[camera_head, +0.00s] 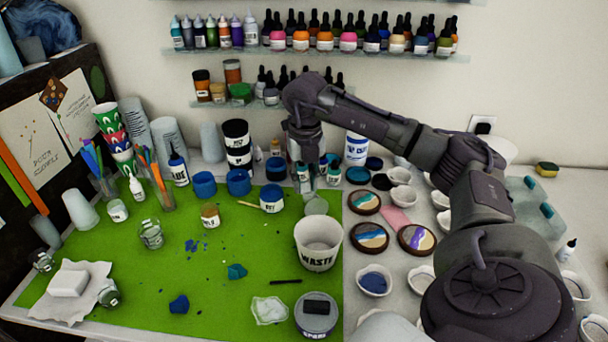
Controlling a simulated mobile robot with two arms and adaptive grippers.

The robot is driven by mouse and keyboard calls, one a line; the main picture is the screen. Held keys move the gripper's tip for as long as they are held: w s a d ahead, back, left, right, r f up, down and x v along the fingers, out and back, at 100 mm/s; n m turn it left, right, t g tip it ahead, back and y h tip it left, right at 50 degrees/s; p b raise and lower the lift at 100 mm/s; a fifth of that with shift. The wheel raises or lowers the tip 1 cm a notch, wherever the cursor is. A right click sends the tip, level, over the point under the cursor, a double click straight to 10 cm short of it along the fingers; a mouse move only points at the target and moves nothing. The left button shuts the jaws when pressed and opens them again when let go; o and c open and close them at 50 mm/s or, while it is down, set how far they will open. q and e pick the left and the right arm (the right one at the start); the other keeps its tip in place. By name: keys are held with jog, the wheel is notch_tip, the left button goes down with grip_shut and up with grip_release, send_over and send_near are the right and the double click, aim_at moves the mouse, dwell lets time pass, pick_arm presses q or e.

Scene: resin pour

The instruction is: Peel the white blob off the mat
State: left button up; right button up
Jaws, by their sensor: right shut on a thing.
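The white blob (269,310) is a flat, pale, irregular patch lying on the green mat (215,275) near its front edge. My right gripper (312,182) points down at the back right of the mat, well behind the blob and apart from it. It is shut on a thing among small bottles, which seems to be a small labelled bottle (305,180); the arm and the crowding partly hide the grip. My left gripper is not in view.
A waste cup (319,250) stands between the blob and my right gripper. Blue and teal pieces lie to the left. Bowls and coasters crowd the right.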

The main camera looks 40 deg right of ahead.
jog(key=shift+w+d+r+p, duration=0.1)
jog(key=shift+w+r+p, duration=0.1)
jog(key=shift+r+p, duration=0.35)
jog(key=shift+w+d+r+p, duration=0.2)
jog(key=shift+r+p, duration=0.3)
jog(key=shift+r, duration=0.2)
jog(key=shift+w+d+r+p, duration=0.1)
jog(key=shift+w+r+p, duration=0.1)
jog(key=shift+r+p, duration=0.35)
